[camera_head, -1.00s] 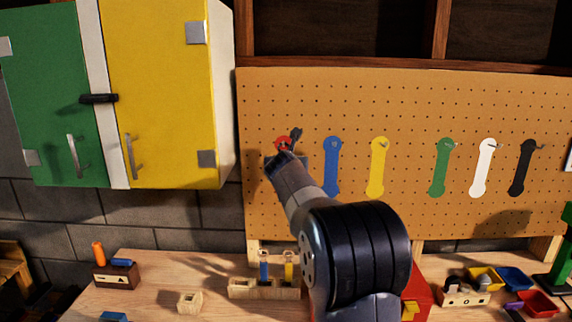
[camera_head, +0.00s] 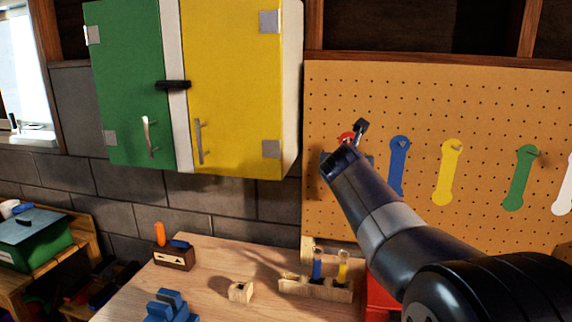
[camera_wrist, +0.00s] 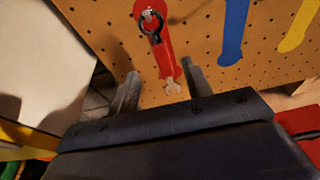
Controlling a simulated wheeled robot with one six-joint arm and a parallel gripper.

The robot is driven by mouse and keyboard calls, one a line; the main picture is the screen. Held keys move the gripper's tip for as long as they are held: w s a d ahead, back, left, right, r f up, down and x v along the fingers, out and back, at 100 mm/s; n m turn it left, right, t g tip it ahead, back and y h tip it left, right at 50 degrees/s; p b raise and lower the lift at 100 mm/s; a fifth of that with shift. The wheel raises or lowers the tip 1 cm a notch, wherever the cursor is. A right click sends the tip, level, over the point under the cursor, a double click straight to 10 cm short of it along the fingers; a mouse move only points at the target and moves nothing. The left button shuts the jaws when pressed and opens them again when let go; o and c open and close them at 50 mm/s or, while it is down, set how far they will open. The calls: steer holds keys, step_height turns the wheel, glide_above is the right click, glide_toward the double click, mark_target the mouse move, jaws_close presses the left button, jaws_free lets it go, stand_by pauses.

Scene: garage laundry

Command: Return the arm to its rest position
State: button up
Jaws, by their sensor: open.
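My gripper (camera_head: 344,142) is raised in front of the pegboard (camera_head: 425,90), at the red shape (camera_head: 347,137), which it partly hides in the head view. In the wrist view the two fingers of my gripper (camera_wrist: 160,70) stand apart. Between and beyond them is a long red wrench-like shape (camera_wrist: 160,50) on the board, with a dark ring at its top and a pale forked end at its bottom. I cannot tell whether a finger touches it. My arm reaches up from the lower right of the head view.
Blue (camera_head: 399,165), yellow (camera_head: 446,172) and green (camera_head: 520,178) tool shapes line the board to the right. A green-and-yellow cabinet (camera_head: 230,90) hangs to the left. Below, the workbench (camera_head: 215,262) holds a wooden rack (camera_head: 310,288), a small wooden block (camera_head: 241,291) and a blue vise-like object (camera_head: 170,305).

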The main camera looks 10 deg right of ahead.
steer(key=shift+w, duration=0.15)
steer(key=x, duration=0.3)
steer(key=p+x, duration=0.1)
steer(key=x, duration=0.6)
steer(key=shift+f+p, duration=0.3)
steer(key=shift+p, duration=0.1)
steer(key=shift+a, duration=0.1)
